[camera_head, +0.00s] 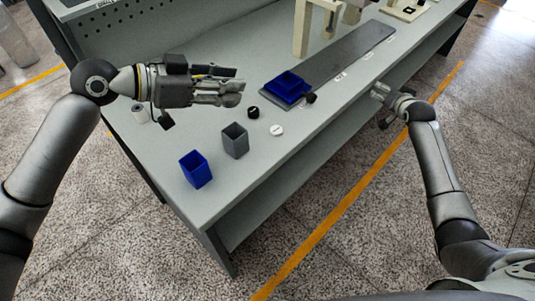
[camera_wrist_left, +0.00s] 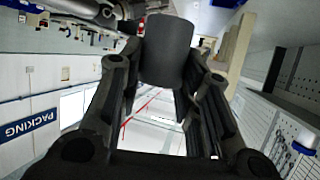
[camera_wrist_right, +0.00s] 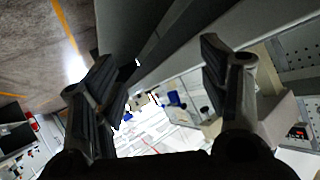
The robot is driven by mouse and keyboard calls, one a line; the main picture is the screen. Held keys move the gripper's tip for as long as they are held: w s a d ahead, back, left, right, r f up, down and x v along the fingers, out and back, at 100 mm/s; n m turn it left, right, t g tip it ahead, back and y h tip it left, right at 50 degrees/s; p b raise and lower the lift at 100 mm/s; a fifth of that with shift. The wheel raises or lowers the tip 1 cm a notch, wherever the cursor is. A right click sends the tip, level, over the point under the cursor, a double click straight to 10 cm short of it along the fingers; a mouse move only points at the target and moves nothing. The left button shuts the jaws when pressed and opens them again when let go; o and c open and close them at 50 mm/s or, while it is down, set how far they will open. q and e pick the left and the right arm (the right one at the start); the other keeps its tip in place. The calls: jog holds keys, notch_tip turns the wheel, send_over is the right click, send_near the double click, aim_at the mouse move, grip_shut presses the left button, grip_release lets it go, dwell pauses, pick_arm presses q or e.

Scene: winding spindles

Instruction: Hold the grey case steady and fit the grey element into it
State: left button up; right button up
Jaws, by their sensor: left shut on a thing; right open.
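A grey open-topped box, which looks like the grey case (camera_head: 235,142), stands upright on the table near its front edge. My left gripper (camera_head: 238,93) is above the table, behind and slightly left of the case and apart from it. It is shut on a dark grey cylinder, which looks like the grey element (camera_wrist_left: 167,50), held at its fingertips in the left wrist view. In the head view the fingers make the element hard to tell apart. My right gripper (camera_head: 380,92) is open and empty, beyond the table's front edge at the right; its spread fingers show in the right wrist view (camera_wrist_right: 165,75).
A blue open box (camera_head: 195,170) stands left of the case. A black round piece (camera_head: 253,112) and a white one (camera_head: 276,130) lie right of it. A blue tray (camera_head: 287,88) sits on a dark grey strip (camera_head: 345,58). A beige frame (camera_head: 302,30) stands behind.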

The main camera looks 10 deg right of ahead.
aim_at(242, 145)
jog(key=a+r+n+t+y, duration=0.2)
jog(key=a+r+n, duration=0.1)
jog(key=a+r, duration=0.6)
jog(key=s+a+n+y, duration=0.1)
jog(key=s+a+n, duration=0.1)
jog(key=a, duration=0.3)
jog(key=s+a+n+y, duration=0.1)
jog(key=s+a, duration=0.1)
jog(key=a, duration=0.4)
jog(key=s+a+n+y, duration=0.1)
jog(key=s+a+n, duration=0.1)
jog(key=a, duration=0.4)
jog(key=shift+s+f+n+y, duration=0.3)
jog(key=shift+s+f+y, duration=0.1)
jog(key=shift+s, duration=0.2)
jog(key=s+a, duration=0.2)
jog(key=s+a+n+g+y, duration=0.1)
jog(key=s+a, duration=0.1)
jog(key=a, duration=0.1)
jog(key=s+a+n+y, duration=0.1)
jog(key=s+a, duration=0.1)
jog(key=shift+a+f, duration=0.35)
jog(key=shift+a, duration=0.05)
jog(key=s+a+r+n+g+y, duration=0.1)
jog(key=s+a+n+g+y, duration=0.15)
jog(key=s+a, duration=0.7)
jog(key=shift+n+t+y, duration=0.25)
jog(key=shift+n, duration=0.2)
jog(key=x, duration=1.1)
jog(key=shift+a, duration=0.1)
